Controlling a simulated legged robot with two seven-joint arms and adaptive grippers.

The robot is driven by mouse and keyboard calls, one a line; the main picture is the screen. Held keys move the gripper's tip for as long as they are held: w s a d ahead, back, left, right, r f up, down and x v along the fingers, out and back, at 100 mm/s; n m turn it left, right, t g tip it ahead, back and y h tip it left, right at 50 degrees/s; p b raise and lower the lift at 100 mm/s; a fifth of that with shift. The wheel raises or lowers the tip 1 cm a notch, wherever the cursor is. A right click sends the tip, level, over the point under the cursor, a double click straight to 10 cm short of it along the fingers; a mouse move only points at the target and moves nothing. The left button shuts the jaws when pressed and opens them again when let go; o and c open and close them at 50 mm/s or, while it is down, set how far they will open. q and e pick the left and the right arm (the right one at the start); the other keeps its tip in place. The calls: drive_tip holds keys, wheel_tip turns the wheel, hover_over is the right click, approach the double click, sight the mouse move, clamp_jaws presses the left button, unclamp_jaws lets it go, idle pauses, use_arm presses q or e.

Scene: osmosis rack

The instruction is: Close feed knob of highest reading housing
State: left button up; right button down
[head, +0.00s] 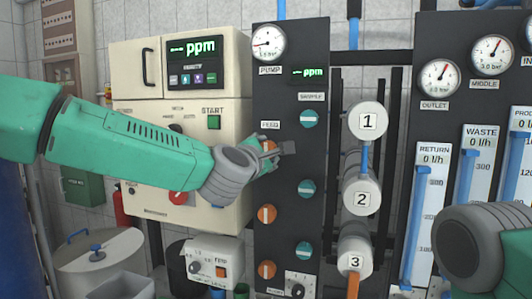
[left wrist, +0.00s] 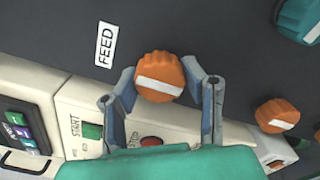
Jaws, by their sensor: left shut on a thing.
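My left gripper (head: 281,148) is at the top orange feed knob (head: 268,145) on the dark panel and partly covers it. In the left wrist view my left gripper (left wrist: 163,76) has its fingers on both sides of this orange knob (left wrist: 160,78), shut on it. Its white bar lies across the direction of the FEED lettering (left wrist: 106,45). Two more orange knobs sit below, the middle one (head: 267,214) and the bottom one (head: 267,270). White housings 1 (head: 367,121), 2 (head: 361,197) and 3 (head: 355,262) stand to the right. My right gripper is out of view.
Teal sample knobs (head: 309,118) form a column right of the feed knobs. A small ppm display (head: 310,72) sits above; its digits are unreadable. A cream cabinet (head: 140,75) stands behind my left arm. Flow tubes (head: 420,215) stand at the right, partly behind my right arm.

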use_arm(q)
drive_tip(key=shift+f, duration=0.1)
drive_tip(key=shift+m, duration=0.3)
drive_tip(key=m, duration=0.2)
drive_tip(key=shift+d+m, duration=0.1)
drive_tip(key=shift+m, duration=0.3)
drive_tip(key=m+p, duration=0.1)
drive_tip(key=m, duration=0.4)
drive_tip(key=m+p, duration=0.1)
drive_tip(key=m, duration=0.4)
drive_tip(key=shift+s+f+m, duration=0.1)
drive_tip(key=shift+f+m, duration=0.05)
drive_tip(key=shift+m, duration=0.25)
drive_tip(key=shift+f+m+p, duration=0.2)
drive_tip(key=shift+m+p, duration=0.2)
drive_tip(key=shift+m, duration=1.5)
drive_tip(key=o, duration=1.1)
drive_tip(key=shift+o, duration=0.2)
drive_tip(key=shift+r, duration=0.15)
